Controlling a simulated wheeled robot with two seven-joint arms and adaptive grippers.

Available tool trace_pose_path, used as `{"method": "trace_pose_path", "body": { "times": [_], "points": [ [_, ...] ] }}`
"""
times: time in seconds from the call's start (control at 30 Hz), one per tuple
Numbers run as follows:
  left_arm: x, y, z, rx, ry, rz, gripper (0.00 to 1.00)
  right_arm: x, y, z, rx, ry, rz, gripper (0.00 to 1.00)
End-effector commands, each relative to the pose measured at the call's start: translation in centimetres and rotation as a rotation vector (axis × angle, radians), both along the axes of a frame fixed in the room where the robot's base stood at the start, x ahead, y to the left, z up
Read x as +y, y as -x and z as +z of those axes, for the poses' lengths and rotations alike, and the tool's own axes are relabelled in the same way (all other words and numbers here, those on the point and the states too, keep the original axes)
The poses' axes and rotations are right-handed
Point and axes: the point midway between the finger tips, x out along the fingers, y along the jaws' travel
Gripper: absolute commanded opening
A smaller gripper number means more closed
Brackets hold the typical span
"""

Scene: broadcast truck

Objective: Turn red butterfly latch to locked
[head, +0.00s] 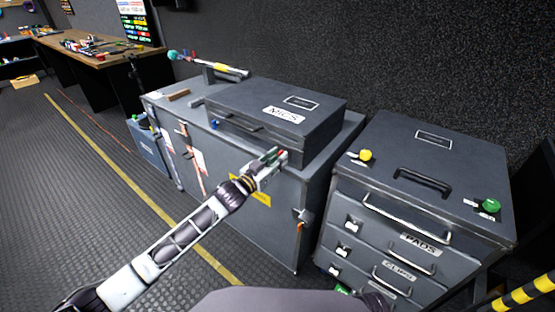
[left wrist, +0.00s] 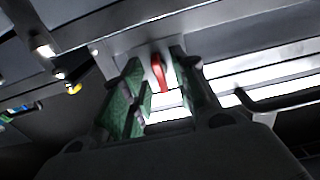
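The red butterfly latch (head: 282,153) is on the front of the grey case labelled MICS (head: 322,107), near its right end. My left gripper (head: 272,158) is at the latch and hides part of it in the head view. In the left wrist view the red latch (left wrist: 161,73) stands between the two green-padded fingers of my left gripper (left wrist: 158,72). The fingers are apart, with a gap visible beside the latch, so the gripper is open around it. Whether a finger touches the latch cannot be told. My right gripper is not in view.
The MICS case rests on a larger grey trunk (head: 268,222) with a yellow label. A drawer case (head: 460,170) with a yellow knob (head: 365,155) and a green knob (head: 490,205) stands at the right. A workbench (head: 90,55) is at the back left. The ribbed floor at left is mostly clear.

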Motion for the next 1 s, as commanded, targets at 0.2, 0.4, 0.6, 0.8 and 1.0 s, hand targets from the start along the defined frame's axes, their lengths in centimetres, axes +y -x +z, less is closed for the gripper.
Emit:
{"method": "trace_pose_path", "body": {
  "times": [0.2, 0.4, 0.6, 0.8, 1.0],
  "points": [
    [-0.20, -0.29, 0.06, -0.001, 0.000, 0.000, 0.29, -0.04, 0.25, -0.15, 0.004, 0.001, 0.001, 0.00],
    [-0.20, -0.28, 0.06, -0.001, -0.001, 0.000, 0.29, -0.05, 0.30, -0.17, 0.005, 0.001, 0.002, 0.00],
    [-0.19, -0.27, 0.05, -0.001, -0.001, 0.000, 0.04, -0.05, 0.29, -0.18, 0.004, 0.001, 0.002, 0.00],
    [-0.20, -0.25, 0.04, -0.001, -0.001, 0.000, 0.00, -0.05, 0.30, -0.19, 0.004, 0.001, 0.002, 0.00],
    [-0.21, -0.24, 0.05, -0.004, -0.006, -0.001, 0.00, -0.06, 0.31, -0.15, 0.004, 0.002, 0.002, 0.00]
  ]
}}
